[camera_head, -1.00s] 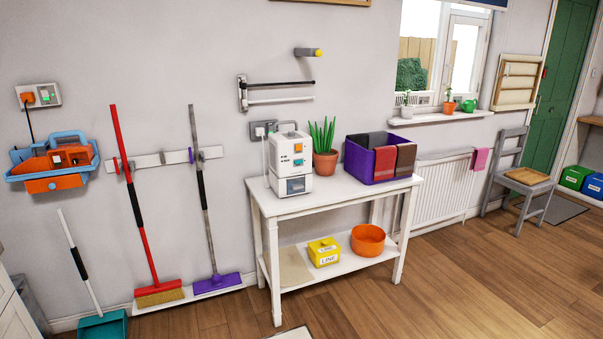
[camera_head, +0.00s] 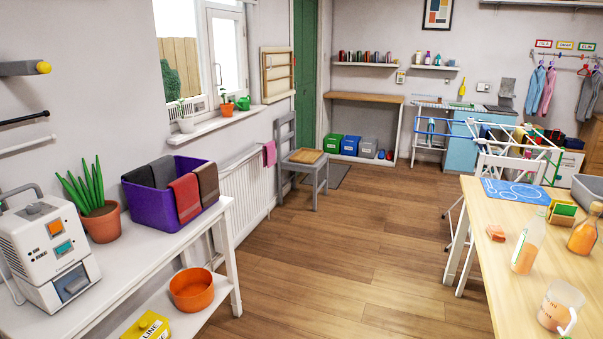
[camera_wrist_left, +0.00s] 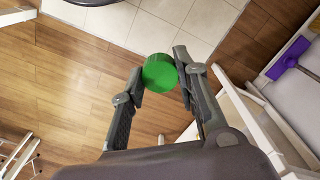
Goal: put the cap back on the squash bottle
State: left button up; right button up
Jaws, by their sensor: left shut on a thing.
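A round green cap (camera_wrist_left: 160,74) is held between the fingertips of my left gripper (camera_wrist_left: 161,70) in the left wrist view, above the floor. In the head view, a clear bottle (camera_head: 528,245) with orange liquid low inside it stands upright on the wooden table at the right. A rounder orange bottle (camera_head: 583,236) stands behind it to the right. I cannot tell for certain which one is the squash bottle. Neither gripper shows in the head view.
The wooden table (camera_head: 500,250) also bears a jug (camera_head: 560,307), an orange block (camera_head: 495,232), a blue mat (camera_head: 515,191) and a grey tub (camera_head: 588,190). A drying rack (camera_head: 490,135) stands behind it. Open wooden floor (camera_head: 370,240) lies between this table and the white side table (camera_head: 130,250).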

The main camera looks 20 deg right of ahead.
aim_at(533, 235)
jog(key=i+j+z, duration=0.2)
jog(key=z, duration=0.25)
jog(key=i+j+z, duration=0.25)
jog(key=z, duration=0.15)
jog(key=i+j+z, duration=0.2)
jog(key=j+z, duration=0.25)
jog(key=i+j+z, duration=0.1)
jog(key=j+z, duration=0.2)
jog(key=z, duration=0.15)
jog(key=i+j+z, duration=0.2)
jog(key=j, duration=0.3)
jog(key=k, duration=0.1)
